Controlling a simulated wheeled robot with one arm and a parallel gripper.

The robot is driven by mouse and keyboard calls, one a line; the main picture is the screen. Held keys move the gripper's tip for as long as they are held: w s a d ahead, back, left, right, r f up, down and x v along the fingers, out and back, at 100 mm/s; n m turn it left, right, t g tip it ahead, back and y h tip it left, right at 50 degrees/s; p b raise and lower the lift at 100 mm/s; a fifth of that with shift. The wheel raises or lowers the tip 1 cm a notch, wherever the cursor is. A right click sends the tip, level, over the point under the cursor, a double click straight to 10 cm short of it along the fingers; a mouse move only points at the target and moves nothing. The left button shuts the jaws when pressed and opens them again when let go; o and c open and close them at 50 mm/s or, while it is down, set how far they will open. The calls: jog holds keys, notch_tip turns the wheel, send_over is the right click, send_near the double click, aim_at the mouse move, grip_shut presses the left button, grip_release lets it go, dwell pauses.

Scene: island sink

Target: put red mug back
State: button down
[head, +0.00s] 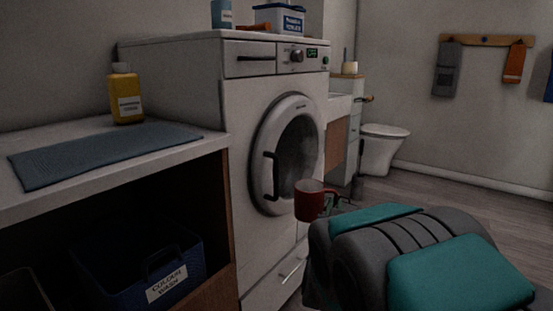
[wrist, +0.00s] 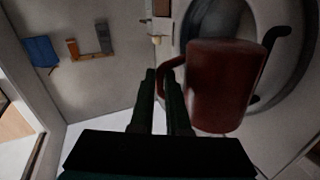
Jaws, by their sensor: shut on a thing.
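The red mug (head: 309,201) is held in the air in front of the washing machine, below and right of its round door. In the wrist view the mug (wrist: 222,85) is large and close, just right of the fingers. My gripper (wrist: 163,80) is shut on the mug's handle. In the head view the gripper is mostly hidden behind my arm. The mug looks roughly upright in the head view, with its handle to the right.
The washing machine (head: 233,130) carries a white box (head: 278,20) and a blue container (head: 221,14). The left counter holds a yellow bottle (head: 125,97) and a grey-blue mat (head: 100,152). A blue basket (head: 130,270) sits beneath. A toilet (head: 380,145) and hanging towels (head: 447,70) are behind.

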notch_tip(320, 180, down, 6)
jog(key=w+h, duration=0.1)
jog(key=shift+f+m, duration=0.25)
jog(key=shift+m, duration=0.15)
dwell(0.5)
